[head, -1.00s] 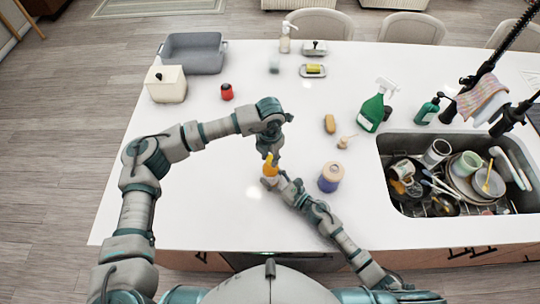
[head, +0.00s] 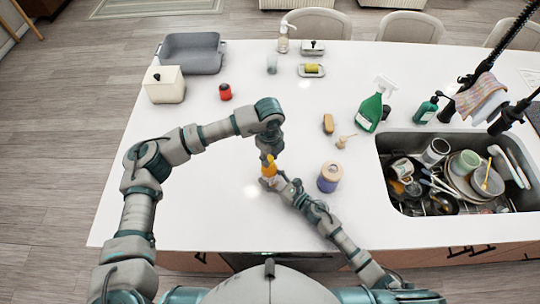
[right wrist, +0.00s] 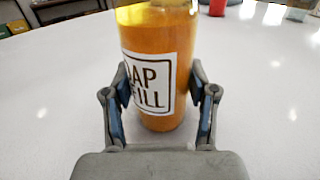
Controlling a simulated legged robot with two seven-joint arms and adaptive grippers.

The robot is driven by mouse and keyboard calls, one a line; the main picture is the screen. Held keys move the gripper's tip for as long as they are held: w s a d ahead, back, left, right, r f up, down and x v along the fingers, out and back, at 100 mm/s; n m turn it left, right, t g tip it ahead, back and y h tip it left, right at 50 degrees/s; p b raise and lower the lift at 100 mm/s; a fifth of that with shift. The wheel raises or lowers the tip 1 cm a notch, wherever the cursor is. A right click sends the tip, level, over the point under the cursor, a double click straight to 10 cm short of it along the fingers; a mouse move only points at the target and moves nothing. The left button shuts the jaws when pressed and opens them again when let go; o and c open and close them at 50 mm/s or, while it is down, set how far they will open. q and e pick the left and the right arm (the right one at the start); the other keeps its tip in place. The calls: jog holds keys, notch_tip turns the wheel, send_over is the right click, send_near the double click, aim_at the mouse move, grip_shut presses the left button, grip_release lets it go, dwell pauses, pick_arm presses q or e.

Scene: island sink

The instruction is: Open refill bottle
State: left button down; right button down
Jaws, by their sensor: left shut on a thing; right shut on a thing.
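The refill bottle (head: 269,172) is a small orange bottle standing upright on the white counter. In the right wrist view the bottle (right wrist: 160,70) shows amber liquid and a white label reading "AP" and "FILL"; its top is out of that frame. My right gripper (right wrist: 161,100) is shut on its lower body, one finger on each side; it also shows in the head view (head: 275,184). My left gripper (head: 268,158) comes down from above and is shut on the top of the bottle. The cap is hidden by the fingers.
A purple and beige jar (head: 330,177) stands right of the bottle. A sponge (head: 328,124), a wooden brush (head: 343,141) and a green spray bottle (head: 369,113) are farther back. The sink (head: 400,205) is full of dishes. A red jar (head: 225,92) stands at the back left.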

aim_at(270, 159)
jog(key=shift+f, duration=0.15)
pick_arm(q)
jog(key=shift+s+r, duration=0.1)
jog(key=shift+r, duration=1)
jog(key=shift+r, duration=2)
pick_arm(e)
jog(key=shift+c, duration=1.2)
grip_release()
jog(key=shift+d, duration=0.1)
